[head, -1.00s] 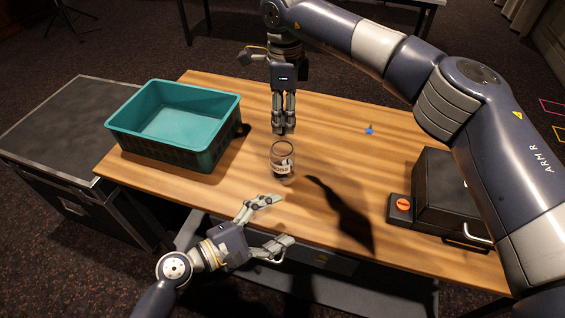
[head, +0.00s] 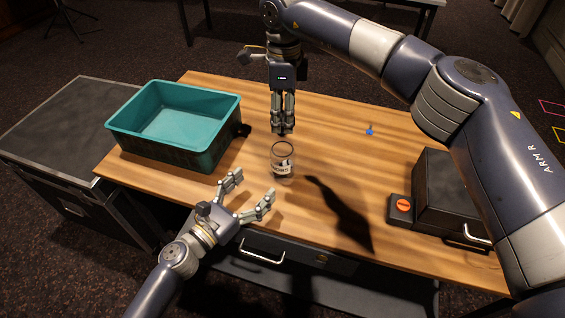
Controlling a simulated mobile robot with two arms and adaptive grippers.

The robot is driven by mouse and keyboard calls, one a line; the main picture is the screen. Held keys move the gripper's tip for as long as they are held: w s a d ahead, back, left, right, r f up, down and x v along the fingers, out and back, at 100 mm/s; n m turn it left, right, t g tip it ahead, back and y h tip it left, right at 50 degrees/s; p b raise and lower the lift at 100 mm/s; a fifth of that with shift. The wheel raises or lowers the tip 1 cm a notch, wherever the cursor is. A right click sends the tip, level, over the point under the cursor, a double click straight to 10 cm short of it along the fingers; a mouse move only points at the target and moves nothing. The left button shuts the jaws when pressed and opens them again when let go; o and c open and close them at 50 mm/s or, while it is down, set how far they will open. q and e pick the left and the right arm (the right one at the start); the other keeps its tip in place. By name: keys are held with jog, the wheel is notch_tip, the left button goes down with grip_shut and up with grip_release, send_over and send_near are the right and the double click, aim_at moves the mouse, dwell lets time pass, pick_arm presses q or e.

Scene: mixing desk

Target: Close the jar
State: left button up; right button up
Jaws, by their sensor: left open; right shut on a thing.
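The clear glass jar (head: 283,163) stands upright on the wooden table, with a label and something dark inside it. My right gripper (head: 282,130) points straight down just above and behind the jar's mouth. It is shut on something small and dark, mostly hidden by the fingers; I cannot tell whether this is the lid. My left gripper (head: 252,186) is open and empty near the table's front edge, to the lower left of the jar. Its fingers point up and right towards the jar without touching it.
A teal crate (head: 223,115) stands at the table's left. A black box (head: 435,190) with an orange-red button (head: 403,204) stands at the right. A small blue item (head: 370,131) lies behind. The wood right of the jar is clear except for a shadow.

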aim_at(275, 165)
pick_arm(q)
jog(key=x, duration=1.1)
jog(key=shift+w+d, duration=0.3)
jog(key=c, duration=1.6)
pick_arm(e)
jog(key=shift+f, duration=2.5)
jog(key=shift+f, duration=0.85)
jog(key=shift+f, duration=0.55)
